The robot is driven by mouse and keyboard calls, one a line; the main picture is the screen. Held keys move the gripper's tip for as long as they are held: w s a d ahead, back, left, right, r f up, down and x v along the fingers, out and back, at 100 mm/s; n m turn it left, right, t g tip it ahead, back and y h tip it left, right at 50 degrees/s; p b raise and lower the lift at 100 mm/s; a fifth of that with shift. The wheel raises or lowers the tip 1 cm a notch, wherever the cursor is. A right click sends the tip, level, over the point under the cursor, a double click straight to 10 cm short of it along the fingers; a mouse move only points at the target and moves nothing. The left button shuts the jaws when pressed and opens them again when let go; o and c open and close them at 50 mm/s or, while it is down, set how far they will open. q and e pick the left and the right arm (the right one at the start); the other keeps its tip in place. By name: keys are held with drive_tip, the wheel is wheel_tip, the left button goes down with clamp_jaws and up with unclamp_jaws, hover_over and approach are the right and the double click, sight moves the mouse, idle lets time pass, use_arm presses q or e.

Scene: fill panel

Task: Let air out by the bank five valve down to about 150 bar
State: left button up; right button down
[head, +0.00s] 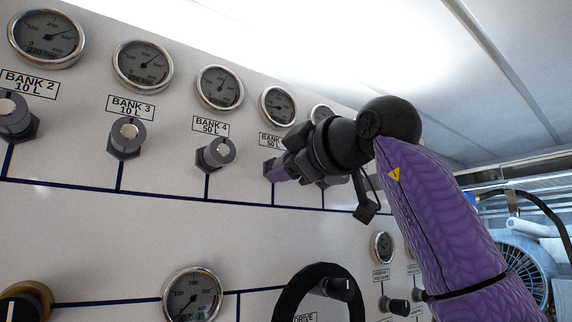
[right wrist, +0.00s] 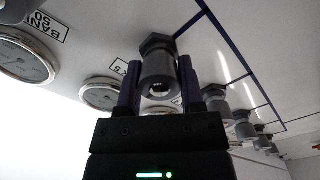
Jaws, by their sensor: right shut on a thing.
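The bank five valve (right wrist: 158,72) is a grey knob with a hexagonal base on the panel. My right gripper (right wrist: 158,82) is shut on it, one purple finger on each side in the right wrist view. In the head view the gripper (head: 277,169) reaches the valve from the right and covers most of it. The label above it, partly hidden, reads BANK and 50 L (head: 273,140). My left gripper is not in view.
Bank 4 valve (head: 216,154) is close on the left, with bank 3 (head: 126,138) and bank 2 (head: 16,118) valves beyond. Another gauge (head: 321,113) is partly behind my wrist. A black handwheel (head: 283,308) and a lower gauge (head: 192,296) sit below.

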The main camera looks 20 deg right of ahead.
drive_tip(key=shift+c, duration=1.2)
unclamp_jaws()
drive_tip(key=shift+d, duration=0.1)
drive_tip(key=shift+s, duration=0.1)
drive_tip(key=b+v, duration=0.4)
drive_tip(key=v, duration=0.5)
drive_tip(key=shift+s+b, duration=0.35)
drive_tip(key=shift+d, duration=0.1)
